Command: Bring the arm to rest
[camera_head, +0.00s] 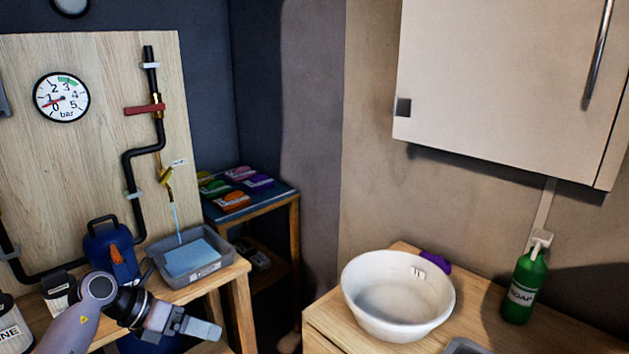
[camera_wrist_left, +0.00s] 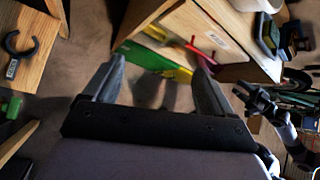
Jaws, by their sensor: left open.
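My left arm comes in from the lower left in the head view. Its gripper (camera_head: 200,328) is held out to the right, low in front of the wooden bench. In the left wrist view the two fingers of this gripper (camera_wrist_left: 155,68) stand wide apart with nothing between them. A dark jointed shape at the right of the wrist view looks like my right gripper (camera_wrist_left: 252,103); it is too small and dark to tell its jaws. The head view does not show my right arm.
A grey tub (camera_head: 215,275) sits on the bench under a brass tap with a thin blue stream. A blue container (camera_head: 105,255) stands beside it. At right, a counter (camera_head: 330,325) holds a white basin (camera_head: 385,325) and green soap bottle (camera_head: 523,285), below a wall cabinet (camera_head: 500,90).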

